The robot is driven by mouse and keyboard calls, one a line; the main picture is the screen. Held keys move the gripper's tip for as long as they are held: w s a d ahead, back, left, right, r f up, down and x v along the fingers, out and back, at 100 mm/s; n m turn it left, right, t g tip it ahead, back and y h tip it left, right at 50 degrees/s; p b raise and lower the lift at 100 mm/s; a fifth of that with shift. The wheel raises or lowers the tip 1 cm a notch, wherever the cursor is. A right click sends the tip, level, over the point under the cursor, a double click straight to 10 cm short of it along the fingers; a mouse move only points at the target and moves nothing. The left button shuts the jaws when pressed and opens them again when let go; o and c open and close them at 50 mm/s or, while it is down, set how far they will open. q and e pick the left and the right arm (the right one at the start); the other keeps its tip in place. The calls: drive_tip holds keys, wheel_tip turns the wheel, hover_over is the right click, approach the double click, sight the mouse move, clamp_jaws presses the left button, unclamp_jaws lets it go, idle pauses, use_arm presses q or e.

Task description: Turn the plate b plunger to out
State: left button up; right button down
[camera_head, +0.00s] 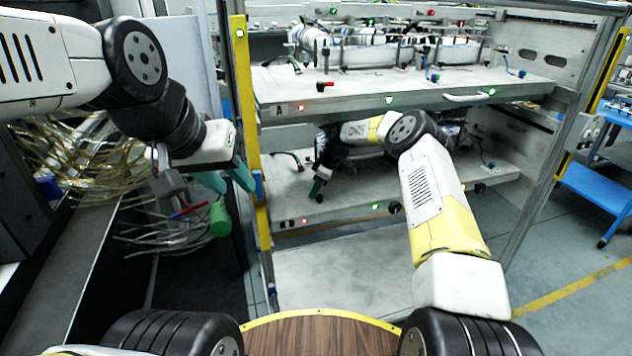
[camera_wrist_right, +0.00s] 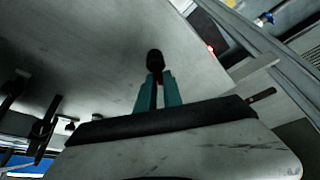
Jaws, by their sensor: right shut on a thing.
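Plate b (camera_head: 350,200) is the lower pale shelf plate in the head view, with a small red light (camera_head: 304,221) and a green light (camera_head: 375,207) on its front edge. My right arm reaches over it. My right gripper (camera_head: 318,186) points down near its front left part. In the right wrist view, the teal fingers of my right gripper (camera_wrist_right: 158,88) are closed on a black-knobbed plunger (camera_wrist_right: 155,60). The knob sticks out past the fingertips; its lower part is hidden. My left gripper (camera_head: 228,181) is open and empty, left of the yellow post.
Upper plate A (camera_head: 350,98) carries fixtures and a red-handled plunger (camera_head: 325,86) above my right forearm. A yellow post (camera_head: 245,120) stands at the rack's left. Loose cables (camera_head: 80,155) and a green cylinder (camera_head: 219,218) are near my left gripper. A blue cart (camera_head: 600,190) stands right.

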drive_tip(key=shift+n, duration=0.5)
drive_tip(key=c, duration=1.5)
unclamp_jaws()
